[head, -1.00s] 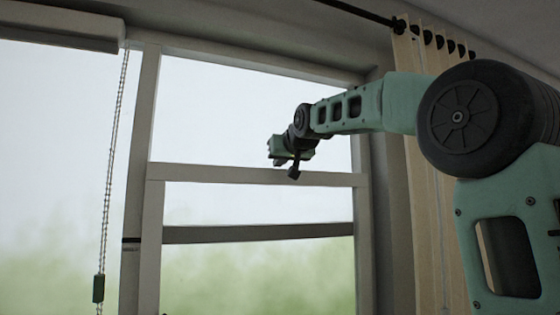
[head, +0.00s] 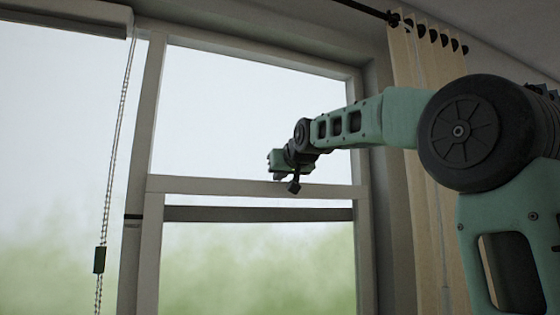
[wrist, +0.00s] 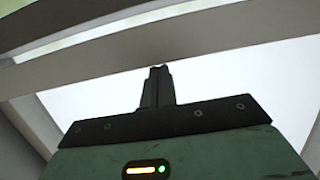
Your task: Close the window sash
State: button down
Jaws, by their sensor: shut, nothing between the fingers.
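The window sash's pale rail (head: 230,186) runs across the middle of the window in the head view. Just below it is a darker rail (head: 250,214), with a narrow strip of bright glass or opening between the two. My gripper (head: 294,187) is at the right half of the pale rail, its dark fingertips overlapping it in the picture. In the wrist view my gripper's fingers (wrist: 157,85) are together and empty, pointing at a pale rail (wrist: 180,50) that crosses the upper picture. I cannot tell for certain whether they touch it.
The window frame's left post (head: 143,160) and right post (head: 362,240) bound the sash. A blind cord (head: 118,120) with a dark weight (head: 99,260) hangs at left. A cream curtain (head: 430,200) hangs at right, behind my arm.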

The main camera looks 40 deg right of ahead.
aim_at(278, 188)
notch_tip(278, 188, down, 8)
jog(key=b, duration=0.5)
jog(key=shift+f, duration=0.15)
jog(key=shift+w, duration=0.1)
notch_tip(278, 188, up, 5)
jog(key=p, duration=0.3)
jog(key=b+v, duration=0.3)
jog(key=v, duration=0.7)
